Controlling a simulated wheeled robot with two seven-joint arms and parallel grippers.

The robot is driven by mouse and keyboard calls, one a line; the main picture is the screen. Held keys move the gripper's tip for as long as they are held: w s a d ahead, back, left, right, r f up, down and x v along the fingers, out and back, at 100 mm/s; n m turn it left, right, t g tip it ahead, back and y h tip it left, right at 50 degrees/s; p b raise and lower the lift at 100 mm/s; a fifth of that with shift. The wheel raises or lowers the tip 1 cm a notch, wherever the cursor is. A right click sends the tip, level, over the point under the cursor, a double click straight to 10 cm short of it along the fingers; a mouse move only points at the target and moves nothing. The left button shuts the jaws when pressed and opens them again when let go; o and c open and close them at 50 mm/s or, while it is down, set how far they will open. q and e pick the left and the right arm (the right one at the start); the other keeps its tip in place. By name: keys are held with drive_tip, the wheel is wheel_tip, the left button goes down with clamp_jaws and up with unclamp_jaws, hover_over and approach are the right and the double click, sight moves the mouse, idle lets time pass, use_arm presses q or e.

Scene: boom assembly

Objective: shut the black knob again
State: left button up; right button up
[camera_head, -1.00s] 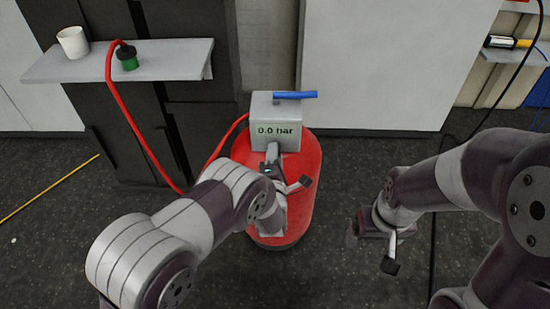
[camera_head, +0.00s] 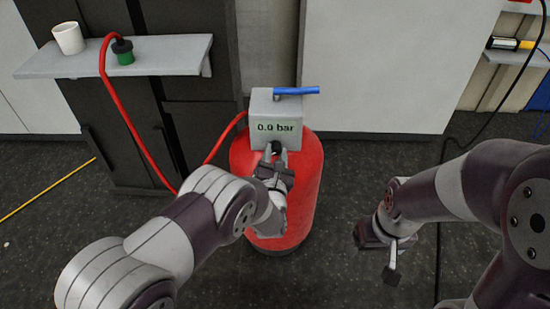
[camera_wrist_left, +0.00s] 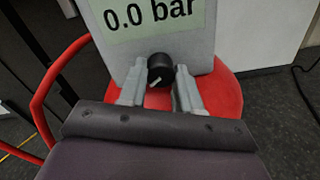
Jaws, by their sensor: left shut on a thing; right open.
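The black knob (camera_head: 277,148) sits on the front of the grey box (camera_head: 262,105), just below the "0.0 bar" display (camera_head: 276,127). In the left wrist view the knob (camera_wrist_left: 160,69) carries a white pointer mark slanting down to the left. My left gripper (camera_head: 278,154) is shut on the knob, with one finger on each side of it (camera_wrist_left: 159,88). My right gripper (camera_head: 362,235) is open and empty, away to the right above the floor.
The grey box tops a red tank (camera_head: 305,185), with a blue lever (camera_head: 297,91) on it. A red hose (camera_head: 135,130) runs from the box to a green-and-black fitting (camera_head: 124,52) on a shelf (camera_head: 175,60). A white cup (camera_head: 69,38) stands there.

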use_arm(q)
drive_tip(key=shift+f+n+b, duration=0.2)
drive_tip(key=shift+n+b, duration=0.35)
drive_tip(key=shift+n, duration=0.55)
drive_tip(key=o, duration=1)
drive_tip(key=shift+r, duration=0.1)
drive_tip(key=shift+o, duration=0.2)
drive_tip(key=shift+s+r, duration=0.1)
drive_tip(key=shift+s, duration=0.1)
drive_tip(key=s+p, duration=0.3)
drive_tip(key=s, duration=0.9)
drive_tip(key=shift+s+p, duration=0.2)
drive_tip(key=shift+p, duration=0.15)
drive_tip(key=shift+a, duration=0.1)
